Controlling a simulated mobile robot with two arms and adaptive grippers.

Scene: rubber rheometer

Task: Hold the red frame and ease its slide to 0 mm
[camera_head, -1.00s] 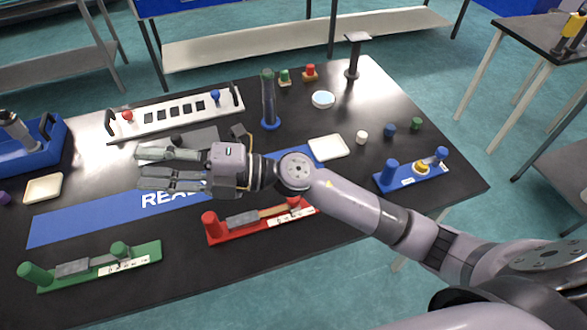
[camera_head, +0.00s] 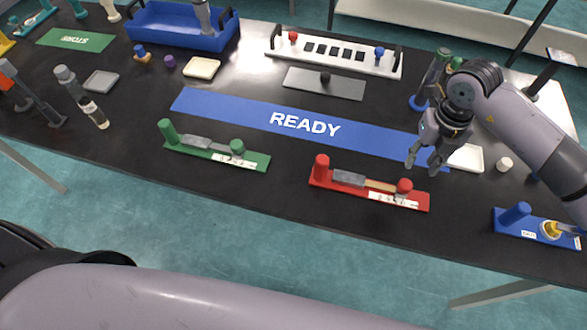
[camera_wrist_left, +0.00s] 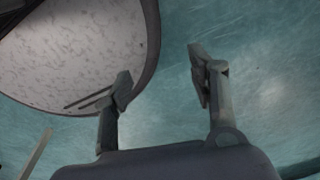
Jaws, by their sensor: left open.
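The red frame (camera_head: 330,183) lies on the black table at front centre. It has an upright red post at each end, a grey sliding block (camera_head: 348,178), a tan strip and a white scale label (camera_head: 393,199). The scale reading is too small to tell. My right gripper (camera_head: 423,166) points down with its fingers apart and empty, above the table just behind the frame's right end, apart from it. My left gripper (camera_wrist_left: 161,75) is open and empty in the left wrist view, with floor beyond it. It does not show in the head view.
A green frame (camera_head: 200,152) stands left of the red one, a blue frame (camera_head: 510,228) to the right. The blue READY mat (camera_head: 230,107) lies behind. A white tray (camera_head: 467,158) is close to my right gripper. Table in front of the red frame is clear.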

